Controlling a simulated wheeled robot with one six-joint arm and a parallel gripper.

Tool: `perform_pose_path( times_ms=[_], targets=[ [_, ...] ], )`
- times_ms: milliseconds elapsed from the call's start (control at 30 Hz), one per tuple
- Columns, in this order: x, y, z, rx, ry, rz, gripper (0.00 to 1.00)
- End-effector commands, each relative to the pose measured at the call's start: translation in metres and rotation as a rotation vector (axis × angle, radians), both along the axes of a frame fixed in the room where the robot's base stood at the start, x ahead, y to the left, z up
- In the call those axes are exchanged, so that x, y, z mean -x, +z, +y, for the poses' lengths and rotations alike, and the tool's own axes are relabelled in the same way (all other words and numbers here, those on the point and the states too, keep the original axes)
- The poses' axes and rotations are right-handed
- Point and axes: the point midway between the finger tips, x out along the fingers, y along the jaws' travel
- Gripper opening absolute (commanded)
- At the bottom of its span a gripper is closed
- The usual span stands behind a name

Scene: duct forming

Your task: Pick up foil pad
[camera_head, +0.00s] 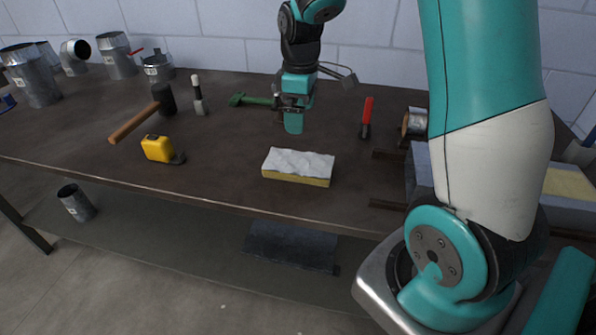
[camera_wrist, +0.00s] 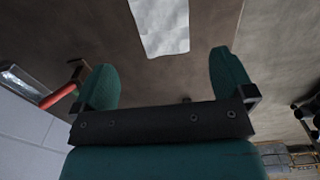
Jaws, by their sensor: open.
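The foil pad (camera_head: 297,167) lies on the workbench near its front edge. It is a block with a crinkled silvery-white top and a yellow side. In the wrist view its pale top (camera_wrist: 162,25) shows beyond the fingertips, cut off by the top edge of the picture. My gripper (camera_head: 293,122) is above the bench, behind the pad and apart from it. In the wrist view the two teal fingers (camera_wrist: 165,78) stand wide apart with nothing between them.
A yellow tape measure (camera_head: 158,149) and a hammer (camera_head: 143,115) lie to the left. A green-handled tool (camera_head: 250,100) lies near my gripper; a red-handled tool (camera_head: 366,117) lies to the right. Metal duct pieces (camera_head: 33,76) stand at the back left. The bench around the pad is clear.

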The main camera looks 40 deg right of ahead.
Motion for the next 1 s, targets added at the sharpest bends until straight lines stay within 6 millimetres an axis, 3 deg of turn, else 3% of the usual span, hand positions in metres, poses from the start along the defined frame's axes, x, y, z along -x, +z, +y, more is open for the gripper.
perform_pose_path(
  times_ms=[200,333,1000],
  targets=[
    [0.001,-0.052,0.003,-0.003,0.003,0.007,1.00],
    [0.000,-0.075,0.003,-0.002,0.004,0.004,1.00],
    [-0.003,-0.143,0.004,-0.001,0.004,0.000,1.00]
  ],
)
